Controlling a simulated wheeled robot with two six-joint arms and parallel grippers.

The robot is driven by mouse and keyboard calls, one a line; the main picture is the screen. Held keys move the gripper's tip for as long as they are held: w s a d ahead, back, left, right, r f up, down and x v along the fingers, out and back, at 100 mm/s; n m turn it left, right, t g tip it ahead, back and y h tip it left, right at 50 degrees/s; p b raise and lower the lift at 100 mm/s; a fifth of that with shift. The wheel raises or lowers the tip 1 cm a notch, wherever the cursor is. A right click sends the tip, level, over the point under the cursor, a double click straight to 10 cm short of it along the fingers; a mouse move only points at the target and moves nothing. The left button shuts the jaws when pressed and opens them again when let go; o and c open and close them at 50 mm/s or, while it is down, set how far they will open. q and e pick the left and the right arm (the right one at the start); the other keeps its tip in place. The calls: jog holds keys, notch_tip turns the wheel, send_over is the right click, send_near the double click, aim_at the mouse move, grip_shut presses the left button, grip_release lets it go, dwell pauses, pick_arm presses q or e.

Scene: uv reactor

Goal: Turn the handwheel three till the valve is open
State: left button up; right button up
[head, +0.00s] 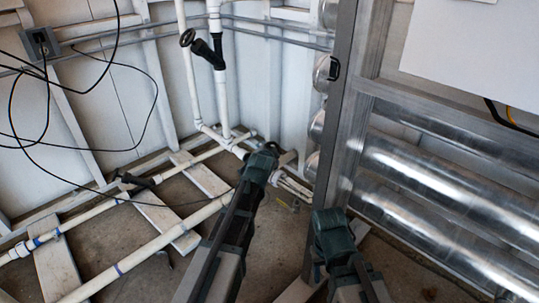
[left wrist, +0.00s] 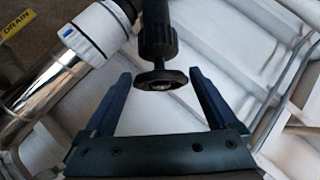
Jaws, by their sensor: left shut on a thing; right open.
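In the left wrist view, a small black handwheel (left wrist: 160,78) sits on a black valve stem (left wrist: 157,33). The fingertips of my left gripper (left wrist: 160,77) lie on either side of its rim, shut on it. No number is readable on the wheel, and whether the valve is open does not show. In the head view, my left arm reaches to the corner pipes and hides this wheel. My right gripper (head: 329,222) is open and empty in the lower middle, beside a metal post; its fingers are hard to make out.
Another black handwheel (head: 187,38) is on a white upright pipe. White pipes (head: 150,247) run along the floor at left. A metal post (head: 343,110) and shiny tubes (head: 440,180) stand at right. Black cables (head: 48,110) hang at left. A yellow DRAIN tag (left wrist: 14,22) shows in the wrist view.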

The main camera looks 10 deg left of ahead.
pick_arm(q)
jog(key=o, duration=1)
jog(key=shift+s, duration=0.1)
jog(key=p+v, duration=0.6)
jog(key=v, duration=0.7)
jog(key=shift+s+r, duration=0.15)
jog(key=shift+s, duration=0.15)
jog(key=shift+d, duration=0.1)
